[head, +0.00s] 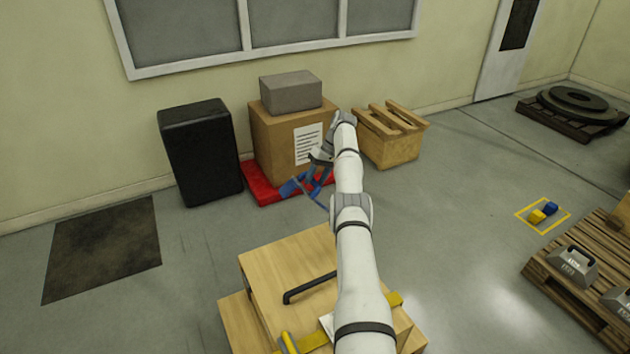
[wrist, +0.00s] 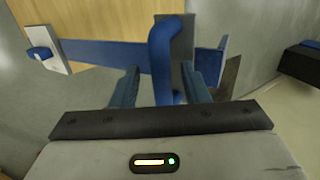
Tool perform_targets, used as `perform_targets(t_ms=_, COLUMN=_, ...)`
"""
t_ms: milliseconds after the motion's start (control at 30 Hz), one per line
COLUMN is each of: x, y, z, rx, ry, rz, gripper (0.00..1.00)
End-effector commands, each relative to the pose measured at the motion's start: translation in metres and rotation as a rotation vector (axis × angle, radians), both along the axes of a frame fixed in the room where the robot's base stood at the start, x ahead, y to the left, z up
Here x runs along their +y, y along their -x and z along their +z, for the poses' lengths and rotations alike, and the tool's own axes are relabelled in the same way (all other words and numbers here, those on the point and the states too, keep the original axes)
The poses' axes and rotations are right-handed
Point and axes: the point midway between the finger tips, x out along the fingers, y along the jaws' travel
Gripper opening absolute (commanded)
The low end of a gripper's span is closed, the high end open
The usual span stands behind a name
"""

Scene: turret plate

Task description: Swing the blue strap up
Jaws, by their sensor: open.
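The blue strap (wrist: 100,53) runs across the wrist view in front of a wooden surface, with a white plate at its left end. A thick upright blue piece (wrist: 163,50), like a bar or handle, stands in front of it. My gripper (wrist: 163,72) is open, with one finger on each side of this upright piece and gaps visible on both sides. In the head view my gripper (head: 319,157) is at the front right of a cardboard box, and blue parts (head: 291,187) show low beside it. My arm hides part of this area.
The cardboard box (head: 271,146) stands on a red base (head: 262,193) with a grey block (head: 290,92) on top. A black cabinet (head: 200,150) is to its left and a wooden crate (head: 392,148) to its right. A wooden box with a black handle (head: 285,255) stands nearer.

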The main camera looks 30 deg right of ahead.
Motion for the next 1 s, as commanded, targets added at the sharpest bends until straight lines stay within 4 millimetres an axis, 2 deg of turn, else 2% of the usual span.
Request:
perform_targets(t_ms=400, x=0.000, y=0.001, z=0.078, rx=0.002, ry=-0.001, rz=-0.001, gripper=0.41)
perform_targets(t_ms=633, x=-0.001, y=0.001, z=0.092, rx=0.003, ry=0.000, rz=-0.001, gripper=0.41)
perform_targets(t_ms=1000, x=-0.001, y=0.001, z=0.093, rx=0.002, ry=0.000, rz=-0.001, gripper=0.41)
